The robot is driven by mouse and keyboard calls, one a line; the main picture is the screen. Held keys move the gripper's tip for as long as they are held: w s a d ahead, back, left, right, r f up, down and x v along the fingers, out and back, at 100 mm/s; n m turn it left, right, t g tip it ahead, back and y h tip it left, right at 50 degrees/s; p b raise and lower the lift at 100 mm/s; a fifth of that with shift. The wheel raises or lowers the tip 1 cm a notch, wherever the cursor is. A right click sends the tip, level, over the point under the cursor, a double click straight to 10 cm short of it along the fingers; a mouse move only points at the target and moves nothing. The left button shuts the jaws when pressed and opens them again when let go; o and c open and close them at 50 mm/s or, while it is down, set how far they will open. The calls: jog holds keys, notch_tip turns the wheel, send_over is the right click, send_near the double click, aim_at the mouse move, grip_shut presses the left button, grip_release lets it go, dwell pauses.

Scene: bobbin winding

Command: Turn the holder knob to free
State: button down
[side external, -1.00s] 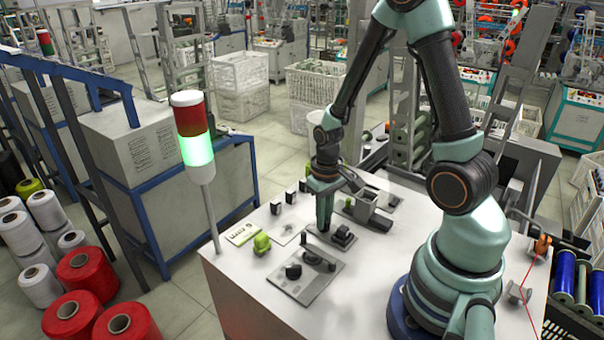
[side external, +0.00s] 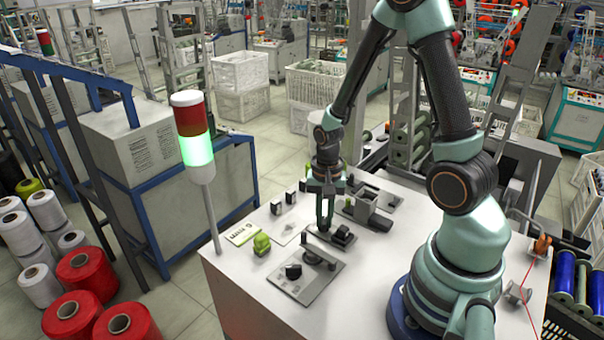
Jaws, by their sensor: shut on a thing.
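My gripper (side external: 324,228) points straight down at the far end of the grey plate (side external: 327,278) on the white table. Its two fingers show side by side with a narrow gap higher up, and the tips are closed on a small part that they mostly hide, which I take to be the holder knob. A flat grey lever (side external: 320,251) lies on the plate just in front of the fingertips. A black knob-like part (side external: 293,271) sits nearer the plate's front left. A black block (side external: 343,235) stands just right of the fingertips.
A green object (side external: 261,243) and a green-and-white card (side external: 241,233) lie to the left. A grey fixture (side external: 367,207) stands behind to the right. The signal tower (side external: 194,135), lit green, rises at the table's left edge. The table's front is clear.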

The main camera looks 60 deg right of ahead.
aim_at(324, 220)
jog(key=shift+m, duration=0.4)
jog(key=c, duration=0.9)
grip_release()
notch_tip(324, 220, up, 12)
jog(key=shift+r, duration=0.1)
